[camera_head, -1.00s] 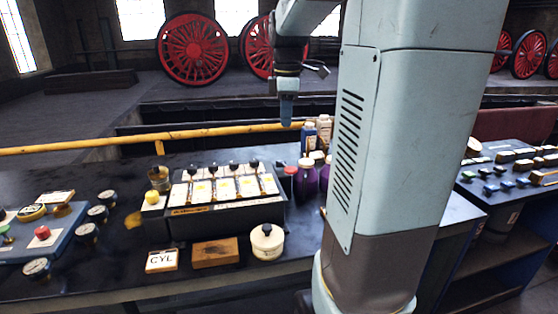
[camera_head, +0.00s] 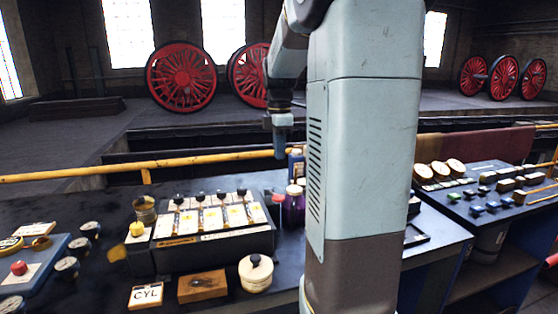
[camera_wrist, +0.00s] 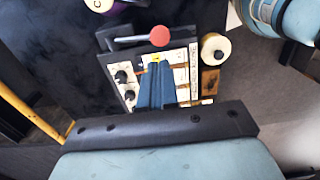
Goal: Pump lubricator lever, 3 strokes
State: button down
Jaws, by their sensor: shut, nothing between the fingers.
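The lubricator (camera_head: 225,246) is a dark box on the bench with white, yellow-marked panels and several black knobs along its back. My gripper (camera_head: 279,152) points down, shut and empty, and appears above the knob in the head view. In the wrist view my blue fingers (camera_wrist: 156,64) are together over the white panels, apart from the knob, and hide part of the box.
A cream jar (camera_head: 256,275), a wooden block (camera_head: 202,286) and a CYL card (camera_head: 146,296) lie in front. Gauges (camera_head: 67,268) and a blue panel (camera_head: 40,275) are left. A yellow rail (camera_head: 120,169) runs behind.

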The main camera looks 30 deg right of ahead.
notch_tip(320, 180, down, 12)
jog(key=shift+f, duration=0.15)
dwell(0.3)
jog(key=shift+s, duration=0.1)
jog(key=f, duration=0.1)
jog(key=s+f, duration=0.1)
jog(key=f, duration=0.1)
jog(key=s+f, duration=0.1)
jog(key=f, duration=0.1)
jog(key=shift+s+a+f, duration=0.1)
jog(key=shift+a, duration=0.2)
send_near(280, 197)
jog(key=s+a+r, duration=0.2)
jog(key=s, duration=0.4)
jog(key=shift+s+f, duration=0.15)
jog(key=shift+f, duration=0.15)
